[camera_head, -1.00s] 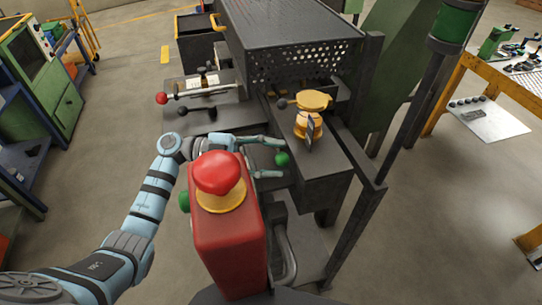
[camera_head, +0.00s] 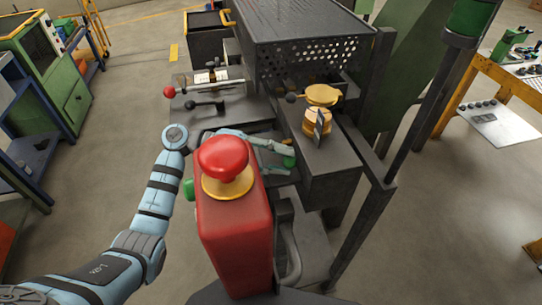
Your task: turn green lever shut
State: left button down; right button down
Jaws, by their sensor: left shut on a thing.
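The green lever's round green knob (camera_head: 289,161) shows just behind the red box, beside the dark machine housing. My left gripper (camera_head: 280,158) reaches in from the left behind the red button and is shut on this knob. Its fingers lie on either side of the knob, and part of the gripper is hidden by the button. The lever's shaft is hidden. My right gripper is not in view.
A red box (camera_head: 232,238) with a big red button (camera_head: 223,157) stands in front of the gripper. A second green knob (camera_head: 189,189) sits at its left side. A red-knobbed lever (camera_head: 170,92) and a black-knobbed lever (camera_head: 190,105) lie farther back. A dark post stands at right.

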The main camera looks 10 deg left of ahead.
pick_arm(q)
jog(key=shift+f, duration=0.3)
jog(key=c, duration=1.3)
grip_release()
jog(key=a, duration=0.2)
jog(key=a+r, duration=0.1)
jog(key=a, duration=0.2)
jog(key=s+a, duration=0.1)
jog(key=a, duration=0.2)
jog(key=shift+r, duration=0.2)
jog(key=shift+w+d, duration=0.1)
